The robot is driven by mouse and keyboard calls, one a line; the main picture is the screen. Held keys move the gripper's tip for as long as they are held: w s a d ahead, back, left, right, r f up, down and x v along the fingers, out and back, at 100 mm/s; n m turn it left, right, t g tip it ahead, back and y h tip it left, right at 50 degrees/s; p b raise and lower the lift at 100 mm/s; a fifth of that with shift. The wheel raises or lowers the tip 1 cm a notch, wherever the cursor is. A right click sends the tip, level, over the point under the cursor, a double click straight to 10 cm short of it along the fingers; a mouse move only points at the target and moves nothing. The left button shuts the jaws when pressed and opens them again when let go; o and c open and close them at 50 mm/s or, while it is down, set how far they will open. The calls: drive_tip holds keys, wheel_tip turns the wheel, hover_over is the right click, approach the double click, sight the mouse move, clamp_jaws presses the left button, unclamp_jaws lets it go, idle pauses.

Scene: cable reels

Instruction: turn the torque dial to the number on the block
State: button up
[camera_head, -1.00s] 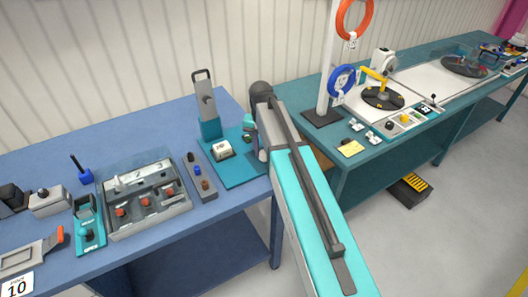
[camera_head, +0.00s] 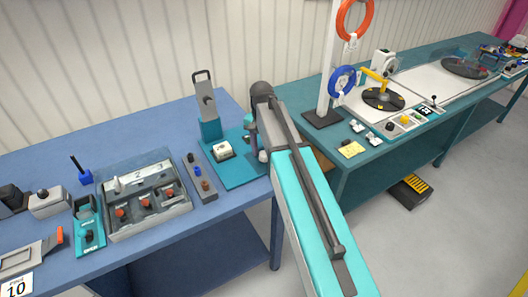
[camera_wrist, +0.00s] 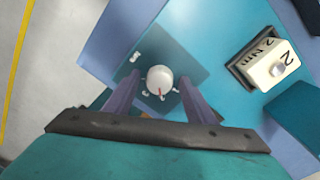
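The torque dial (camera_wrist: 160,79) is a round white knob with a short red mark, standing on a dark teal plate in the wrist view. The mark points towards the bottom of that view. My gripper (camera_wrist: 160,82) is open, with one finger on each side of the dial and a visible gap on both sides. The block (camera_wrist: 270,64) is pale with a dark frame, reads "2 Nm" and has a small knob on top. It also shows in the head view (camera_head: 222,149) on the teal base, left of my arm. My fingertips are mostly hidden there.
A grey upright post with a handle (camera_head: 206,103) stands behind the block. A tray with several red knobs (camera_head: 145,203) and a strip of buttons (camera_head: 201,178) lie to the left. The blue table (camera_head: 180,118) ends just right of the teal base.

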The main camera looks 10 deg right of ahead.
sight(263, 153)
drive_tip(key=shift+r, duration=0.2)
wheel_tip(263, 153, up, 14)
drive_tip(key=p, duration=0.7)
drive_tip(key=shift+w+a+f, duration=0.2)
drive_tip(key=shift+f, duration=0.05)
drive_tip(key=shift+s+f, duration=0.1)
idle(0.6)
